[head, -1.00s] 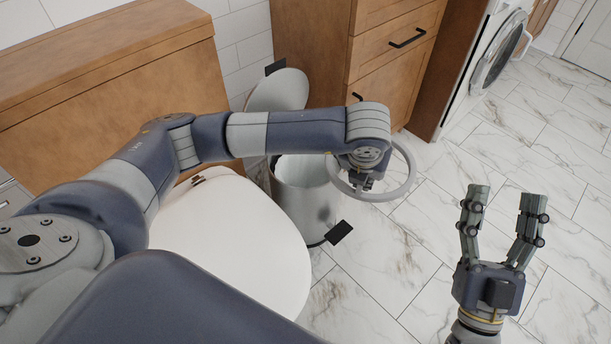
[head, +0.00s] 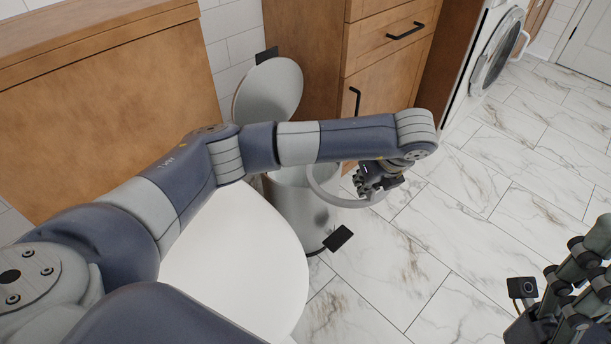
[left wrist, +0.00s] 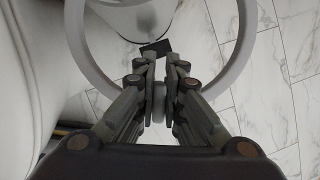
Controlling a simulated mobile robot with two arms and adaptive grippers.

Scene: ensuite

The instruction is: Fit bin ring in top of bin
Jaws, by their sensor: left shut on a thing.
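A light grey bin ring (head: 322,196) is held by my left gripper (head: 372,186), to the right of the bin (head: 298,222) in the head view. The bin is a grey cylinder with its round lid (head: 268,92) raised at the back. The ring's left side overlaps the bin's upper right in the picture; whether they touch is unclear. My forearm hides part of the bin's opening. In the left wrist view the fingers (left wrist: 160,98) are shut on the near edge of the ring (left wrist: 240,62). My right gripper (head: 585,262) is partly cut off at the lower right.
A white toilet lid (head: 240,262) is close on the bin's left. Wooden drawers (head: 385,60) stand behind it, and a washer (head: 503,52) stands farther right. The bin's black pedal (head: 338,238) sticks out in front. Marble floor to the right is clear.

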